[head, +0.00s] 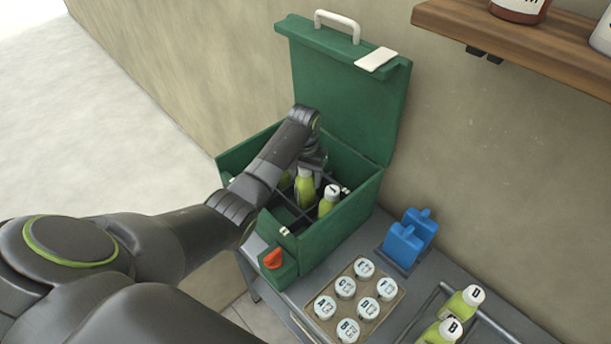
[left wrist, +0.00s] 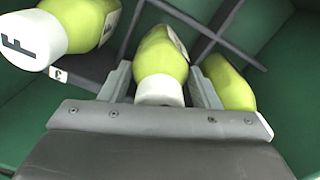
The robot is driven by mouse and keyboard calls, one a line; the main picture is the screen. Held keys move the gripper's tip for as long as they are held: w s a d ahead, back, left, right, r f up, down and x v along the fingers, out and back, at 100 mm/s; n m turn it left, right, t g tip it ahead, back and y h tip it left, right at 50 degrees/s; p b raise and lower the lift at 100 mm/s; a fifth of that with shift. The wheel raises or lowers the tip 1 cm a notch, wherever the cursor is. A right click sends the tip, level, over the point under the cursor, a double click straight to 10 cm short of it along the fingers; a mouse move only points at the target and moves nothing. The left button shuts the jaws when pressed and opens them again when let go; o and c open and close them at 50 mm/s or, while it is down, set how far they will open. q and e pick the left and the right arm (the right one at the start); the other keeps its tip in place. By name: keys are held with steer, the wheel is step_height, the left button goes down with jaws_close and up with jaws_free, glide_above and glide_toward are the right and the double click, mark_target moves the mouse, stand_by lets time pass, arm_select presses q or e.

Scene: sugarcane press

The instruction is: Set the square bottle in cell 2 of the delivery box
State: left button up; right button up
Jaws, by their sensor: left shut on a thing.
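The green delivery box (head: 325,240) stands open with its lid (head: 352,100) raised at the back. Dark dividers split its inside into cells. My left gripper (head: 315,163) is down inside the box. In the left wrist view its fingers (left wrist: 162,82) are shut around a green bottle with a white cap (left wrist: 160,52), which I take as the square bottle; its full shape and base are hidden. A bottle with F on its cap (left wrist: 78,22) stands to its left, and another green bottle (left wrist: 228,82) is to its right. My right gripper is not in view.
A tray of several lettered caps (head: 378,322) lies in front of the box. Blue blocks (head: 403,245) stand right of it. Bottles capped D (head: 458,302) and B (head: 437,337) are at the lower right. A wooden shelf (head: 520,40) juts from the wall.

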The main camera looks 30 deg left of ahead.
arm_select(q)
steer(key=shift+f, duration=0.2)
steer(key=shift+a, duration=0.25)
steer(key=o, duration=1.3)
steer(key=shift+f, duration=0.15)
steer(key=o, duration=0.4)
steer(key=shift+s, duration=0.1)
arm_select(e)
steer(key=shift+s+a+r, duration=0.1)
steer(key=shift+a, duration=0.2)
